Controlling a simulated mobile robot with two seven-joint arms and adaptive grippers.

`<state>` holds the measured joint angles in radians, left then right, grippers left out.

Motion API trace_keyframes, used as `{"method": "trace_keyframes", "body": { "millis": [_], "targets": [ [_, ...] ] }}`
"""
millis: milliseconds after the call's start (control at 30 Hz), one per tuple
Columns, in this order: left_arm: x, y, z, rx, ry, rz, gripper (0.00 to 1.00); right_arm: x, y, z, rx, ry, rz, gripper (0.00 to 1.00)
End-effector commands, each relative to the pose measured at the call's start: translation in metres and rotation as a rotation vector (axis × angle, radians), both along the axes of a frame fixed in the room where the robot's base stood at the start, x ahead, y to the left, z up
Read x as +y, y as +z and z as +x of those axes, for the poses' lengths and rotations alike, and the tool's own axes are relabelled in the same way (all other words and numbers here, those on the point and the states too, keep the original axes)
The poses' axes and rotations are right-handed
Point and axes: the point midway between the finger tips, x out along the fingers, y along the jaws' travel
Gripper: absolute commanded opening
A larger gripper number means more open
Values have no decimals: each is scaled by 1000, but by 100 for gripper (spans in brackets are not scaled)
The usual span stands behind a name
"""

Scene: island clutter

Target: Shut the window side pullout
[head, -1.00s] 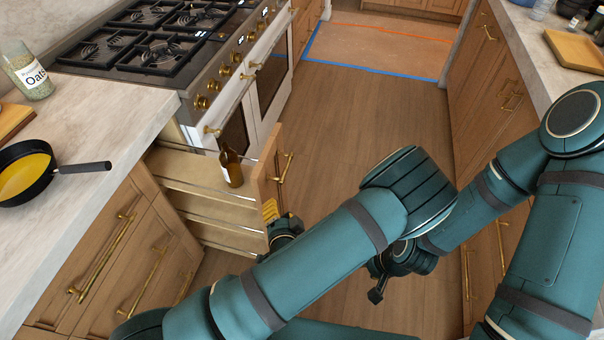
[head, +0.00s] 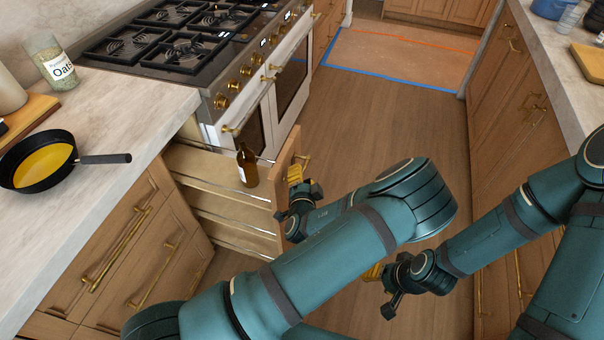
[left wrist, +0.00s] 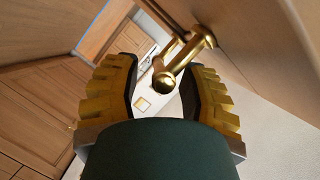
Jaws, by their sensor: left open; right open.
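The pullout (head: 213,165) beside the stove stands open, its wooden front (head: 285,168) out past the counter. A brown bottle (head: 247,166) stands upright inside it. The brass handle of the front shows partly in the head view (head: 304,162), and in the left wrist view (left wrist: 185,58) it lies between and beyond the fingers. My left gripper (head: 296,176) is at the outer face of the front, near the handle. Its yellow-padded fingers are open in the left wrist view (left wrist: 160,90); I cannot tell whether they touch the handle. My right gripper (head: 381,290) hangs low over the floor, away from the pullout, open.
A pan (head: 40,165) and an oats jar (head: 53,65) stand on the left counter (head: 110,130). The stove (head: 205,60) is behind the pullout. Closed cabinets (head: 505,110) line the right side. The floor (head: 385,110) beyond my arms is clear.

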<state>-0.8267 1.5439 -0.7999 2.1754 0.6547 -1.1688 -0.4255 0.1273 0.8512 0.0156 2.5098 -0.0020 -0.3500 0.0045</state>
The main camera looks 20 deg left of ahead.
Motion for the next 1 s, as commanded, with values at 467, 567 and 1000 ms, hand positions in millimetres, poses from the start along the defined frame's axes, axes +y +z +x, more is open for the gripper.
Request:
{"method": "trace_keyframes", "body": {
  "millis": [467, 567, 1000],
  "targets": [
    [5, -4, 18, 1, -1, 1, 42, 0, -2, 1, -2, -1, 0, 47],
    [5, -4, 18, 0, 0, 0, 31, 0, -2, 1, -2, -1, 0, 47],
    [6, -4, 18, 1, 1, 0, 0, 0, -2, 1, -1, 0, 0, 47]
  ]
}}
